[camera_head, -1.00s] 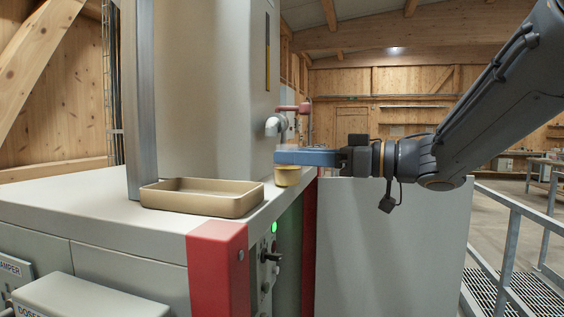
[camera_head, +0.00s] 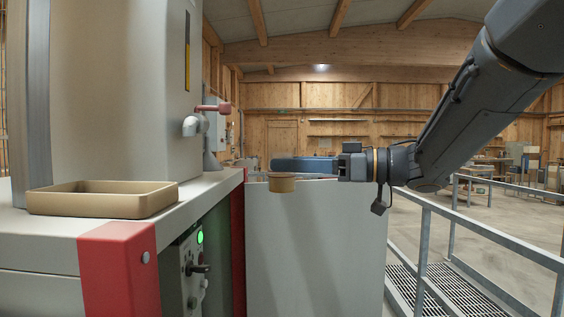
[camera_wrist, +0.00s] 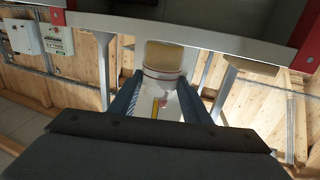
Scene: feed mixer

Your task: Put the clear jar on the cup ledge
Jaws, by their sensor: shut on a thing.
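My gripper (camera_head: 285,165) is shut on the clear jar (camera_head: 282,184), which hangs below its blue fingers with tan contents showing. The jar's upper part is hidden behind the fingers in the head view. In the wrist view the jar (camera_wrist: 165,60) is between the two fingers, its clear rim towards me. The jar is held in the air, in front of the light grey panel and right of the machine's top edge as seen. I cannot tell for certain which surface is the cup ledge.
A tan tray (camera_head: 103,199) stands on the machine's grey top (camera_head: 205,188). A grey spout with a red handle (camera_head: 213,107) is at its far end. Red corner posts (camera_head: 118,278) and a control panel with a green light (camera_head: 200,237) are below. Railings (camera_head: 480,235) run along the right.

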